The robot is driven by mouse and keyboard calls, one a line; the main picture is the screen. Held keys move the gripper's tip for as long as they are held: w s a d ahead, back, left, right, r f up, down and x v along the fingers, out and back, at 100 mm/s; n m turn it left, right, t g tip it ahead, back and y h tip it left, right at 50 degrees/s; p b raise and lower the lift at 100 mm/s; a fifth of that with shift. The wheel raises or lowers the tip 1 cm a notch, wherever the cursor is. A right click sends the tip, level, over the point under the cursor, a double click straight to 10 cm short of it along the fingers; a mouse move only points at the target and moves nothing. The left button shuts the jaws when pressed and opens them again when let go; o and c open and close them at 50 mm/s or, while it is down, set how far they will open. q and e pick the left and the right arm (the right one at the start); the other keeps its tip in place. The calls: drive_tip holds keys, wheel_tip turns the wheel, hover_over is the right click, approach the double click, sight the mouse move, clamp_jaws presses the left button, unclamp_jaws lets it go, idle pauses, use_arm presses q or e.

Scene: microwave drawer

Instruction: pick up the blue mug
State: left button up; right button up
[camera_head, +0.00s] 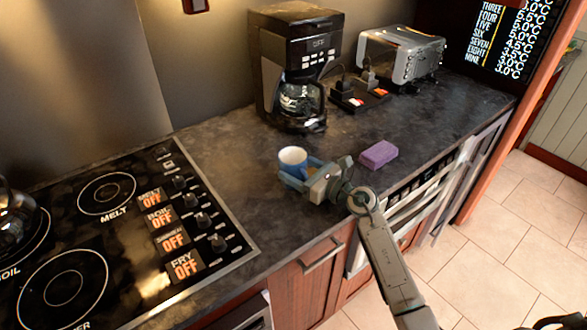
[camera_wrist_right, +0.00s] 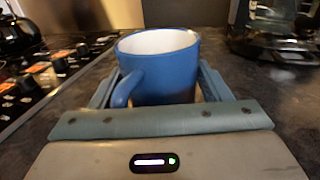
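The blue mug (camera_head: 293,160) with a white inside stands upright on the dark counter in the head view. In the right wrist view the mug (camera_wrist_right: 165,75) fills the middle, its handle toward the camera and slightly left. My right gripper (camera_head: 300,176) reaches in from the lower right at counter height. Its two blue-grey fingers, seen in the wrist view (camera_wrist_right: 158,85), lie on either side of the mug, close to its wall. I cannot tell whether they touch it. The mug's lower part is partly hidden by the gripper. My left gripper is not in view.
A purple sponge (camera_head: 378,154) lies right of the gripper. A black coffee maker (camera_head: 300,65) stands behind the mug, with a chrome toaster (camera_head: 401,55) at the back right. A black stovetop (camera_head: 110,240) with knobs is on the left. Counter between stove and mug is clear.

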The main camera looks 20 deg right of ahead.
sight(304, 163)
drive_tip(key=shift+r, duration=0.45)
drive_tip(key=r, duration=0.2)
drive_tip(key=shift+s+r+b, duration=0.25)
drive_tip(key=shift+r+b, duration=0.05)
drive_tip(key=s, duration=0.5)
drive_tip(key=s+r+b, duration=0.1)
drive_tip(key=s, duration=0.4)
drive_tip(key=s+d+b, duration=0.1)
drive_tip(key=s, duration=0.4)
drive_tip(key=shift+s+r, duration=0.25)
drive_tip(key=shift+r, duration=0.05)
drive_tip(key=shift+r, duration=0.1)
